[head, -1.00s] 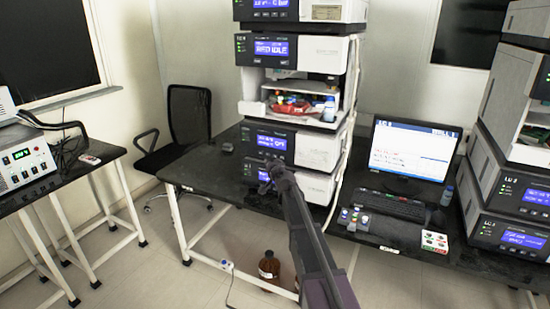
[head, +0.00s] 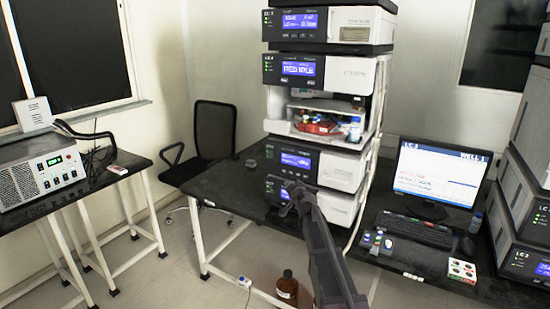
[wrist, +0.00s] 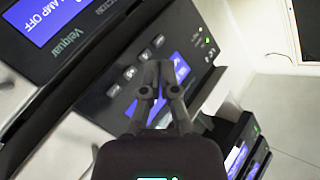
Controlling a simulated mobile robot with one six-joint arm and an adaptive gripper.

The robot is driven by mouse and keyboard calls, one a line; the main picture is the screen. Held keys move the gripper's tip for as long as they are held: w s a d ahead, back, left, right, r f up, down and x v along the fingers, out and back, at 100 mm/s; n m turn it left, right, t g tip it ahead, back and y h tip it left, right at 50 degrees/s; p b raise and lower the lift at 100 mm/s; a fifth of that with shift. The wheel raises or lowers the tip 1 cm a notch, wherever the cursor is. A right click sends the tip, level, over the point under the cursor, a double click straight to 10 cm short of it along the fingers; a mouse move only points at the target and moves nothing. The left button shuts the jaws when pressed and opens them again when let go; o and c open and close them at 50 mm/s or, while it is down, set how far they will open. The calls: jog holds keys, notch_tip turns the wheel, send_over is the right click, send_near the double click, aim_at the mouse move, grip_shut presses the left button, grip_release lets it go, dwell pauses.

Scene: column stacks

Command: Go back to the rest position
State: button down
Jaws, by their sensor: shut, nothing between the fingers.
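My gripper (head: 293,190) is in front of the lower modules of the middle column stack (head: 340,168) in the head view. My dark arm reaches up to it from the bottom of the picture. In the wrist view my gripper (wrist: 160,72) shows its two fingers close together, with nothing held. Behind the fingers is a dark module panel with buttons and a blue display (wrist: 172,70). I cannot tell from the pictures how far the fingertips are from that panel.
A monitor (head: 437,172) and keyboard (head: 413,229) stand right of the stack on the black bench. Another stack (head: 530,205) is at the far right. A chair (head: 214,130), a side table with a power unit (head: 40,175) and a brown floor bottle (head: 287,288) are leftward and below.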

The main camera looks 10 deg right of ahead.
jog(key=s+a+f+n+g+y+p, duration=0.25)
jog(key=s+a+g, duration=0.2)
jog(key=s, duration=0.65)
jog(key=s+d+f+n+g+h+p, duration=0.1)
jog(key=s+g, duration=0.4)
jog(key=s, duration=1.1)
jog(key=s+d+f+n+g+h+p, duration=0.1)
jog(key=s+d+f+g+h+p, duration=0.2)
jog(key=s, duration=1.3)
jog(key=d+f+g+h, duration=0.1)
jog(key=d+g, duration=0.1)
jog(key=g, duration=0.1)
jog(key=shift+f+n+p, duration=0.3)
jog(key=shift+f+n, duration=0.05)
